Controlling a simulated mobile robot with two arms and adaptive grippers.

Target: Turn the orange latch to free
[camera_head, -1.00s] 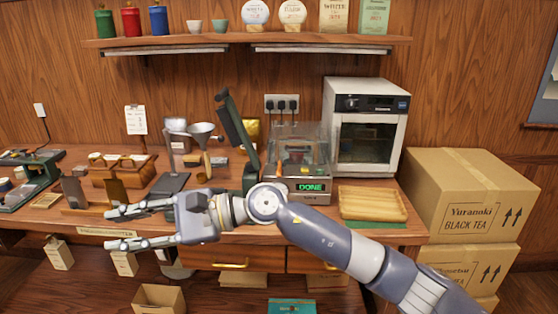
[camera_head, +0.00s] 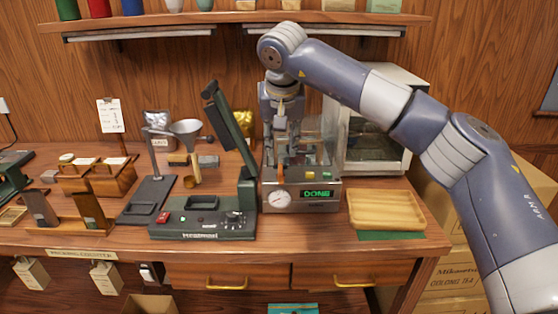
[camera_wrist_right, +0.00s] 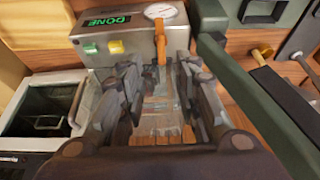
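The orange latch (camera_head: 280,173) is a small upright bar on the front of the metal press machine (camera_head: 325,208), left of its green DONE display. It also shows in the wrist view (camera_wrist_right: 161,47), beside the round gauge. My right gripper (camera_head: 282,148) points down over the machine, just above and behind the latch. In the wrist view its two fingers (camera_wrist_right: 158,68) are spread apart, with the latch's line between them and nothing held. I cannot tell whether a finger touches the latch. My left gripper is out of view.
A green sealing device with a raised arm (camera_head: 235,125) stands close left of the machine. A white oven (camera_head: 385,160) is behind right, and a wooden tray (camera_head: 385,226) lies to the right. A shelf (camera_head: 200,32) runs above.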

